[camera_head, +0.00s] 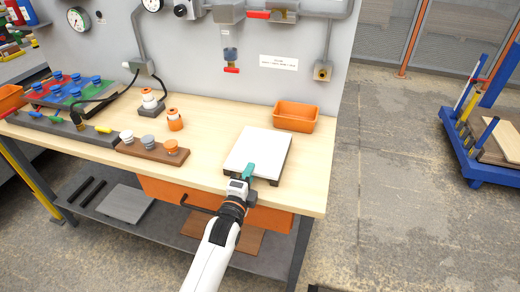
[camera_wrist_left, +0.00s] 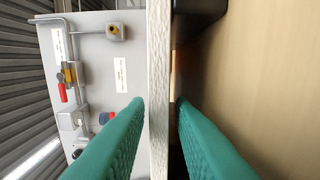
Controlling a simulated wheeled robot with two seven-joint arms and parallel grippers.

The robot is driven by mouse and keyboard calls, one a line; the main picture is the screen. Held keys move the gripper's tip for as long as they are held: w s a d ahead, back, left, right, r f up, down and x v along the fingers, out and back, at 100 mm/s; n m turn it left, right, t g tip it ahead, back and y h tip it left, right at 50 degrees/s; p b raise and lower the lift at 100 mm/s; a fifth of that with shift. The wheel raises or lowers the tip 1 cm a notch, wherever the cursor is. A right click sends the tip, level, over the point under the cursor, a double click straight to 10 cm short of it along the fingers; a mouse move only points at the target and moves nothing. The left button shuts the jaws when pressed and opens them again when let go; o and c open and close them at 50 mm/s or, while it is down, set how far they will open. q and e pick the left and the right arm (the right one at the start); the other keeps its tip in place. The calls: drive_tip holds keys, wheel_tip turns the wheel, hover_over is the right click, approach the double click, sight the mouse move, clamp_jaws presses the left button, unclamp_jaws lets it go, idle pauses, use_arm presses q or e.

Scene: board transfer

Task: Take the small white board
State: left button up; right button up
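The small white board (camera_head: 258,150) lies flat on the right part of the wooden workbench, raised a little on dark supports. My left gripper (camera_head: 248,172), with teal fingers, is at the board's near edge. In the left wrist view the board's edge (camera_wrist_left: 158,60) runs as an upright pale strip. The left gripper's fingertips (camera_wrist_left: 162,102) are on either side of this edge, with a narrow dark gap beside the right finger. The gripper looks open; contact is hard to judge. My right gripper is not in view.
An orange bin (camera_head: 296,116) stands behind the board. A brown block with knobs (camera_head: 152,150) and an orange-capped bottle (camera_head: 175,120) are to the left. The bench (camera_head: 312,180) ends close to the board's right. A blue cart (camera_head: 482,165) stands on the floor at right.

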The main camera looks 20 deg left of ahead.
use_arm(q)
clamp_jaws()
drive_tip(key=shift+r, duration=0.1)
drive_tip(key=shift+r, duration=0.1)
wheel_tip(320, 180, up, 16)
drive_tip(key=p, duration=0.7)
